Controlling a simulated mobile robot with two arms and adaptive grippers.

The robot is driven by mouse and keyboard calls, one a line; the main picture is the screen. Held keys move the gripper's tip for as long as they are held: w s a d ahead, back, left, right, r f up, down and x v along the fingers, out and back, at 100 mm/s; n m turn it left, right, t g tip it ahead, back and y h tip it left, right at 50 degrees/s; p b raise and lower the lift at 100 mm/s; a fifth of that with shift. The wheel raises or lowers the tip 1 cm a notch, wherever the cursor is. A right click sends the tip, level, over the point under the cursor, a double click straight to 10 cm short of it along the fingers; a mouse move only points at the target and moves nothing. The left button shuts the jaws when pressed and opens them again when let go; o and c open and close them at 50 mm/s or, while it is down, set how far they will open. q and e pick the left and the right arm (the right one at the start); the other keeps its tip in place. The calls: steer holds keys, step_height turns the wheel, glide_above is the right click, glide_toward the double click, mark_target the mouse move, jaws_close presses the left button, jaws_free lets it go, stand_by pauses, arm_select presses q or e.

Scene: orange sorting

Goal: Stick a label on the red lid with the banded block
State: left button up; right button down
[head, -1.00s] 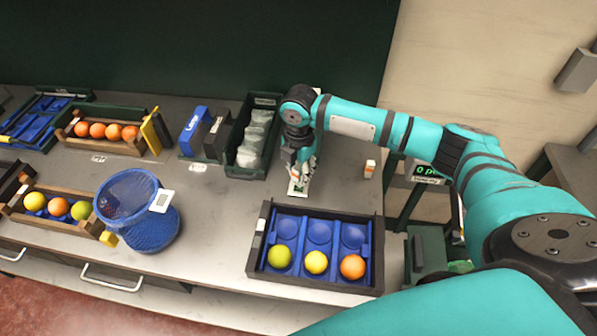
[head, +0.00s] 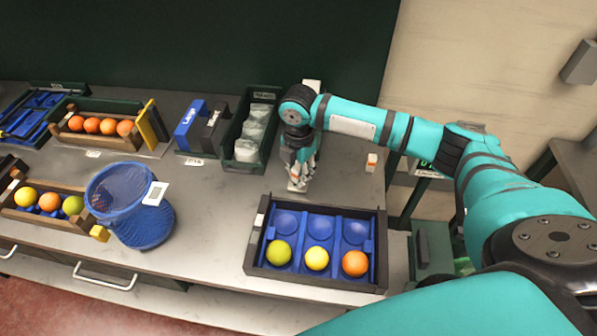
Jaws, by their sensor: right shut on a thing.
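My right gripper (head: 298,180) points down at the worktop behind the dark crate. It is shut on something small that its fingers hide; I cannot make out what. A pale flat piece (head: 296,187) shows just under its fingertips. A small white block with an orange band (head: 371,162) stands on the worktop to the right, apart from the gripper. I see no red lid in the head view. My left gripper is not in view.
The dark crate (head: 252,240) with blue cups holds three fruits in its front row. A blue mesh basket (head: 130,205) stands left. A green bin (head: 231,152) with bags stands beside my right gripper. Fruit crates lie farther left. Worktop between basket and crate is clear.

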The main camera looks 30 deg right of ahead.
steer(key=shift+f, duration=0.5)
stand_by(0.5)
steer(key=shift+s+f+p, duration=0.1)
steer(key=shift+p, duration=0.2)
stand_by(1.9)
steer(key=shift+r+p, duration=0.85)
steer(key=shift+p, duration=0.1)
step_height(320, 180, up, 6)
steer(key=p, duration=0.6)
steer(key=shift+f, duration=0.2)
steer(key=shift+f, duration=0.15)
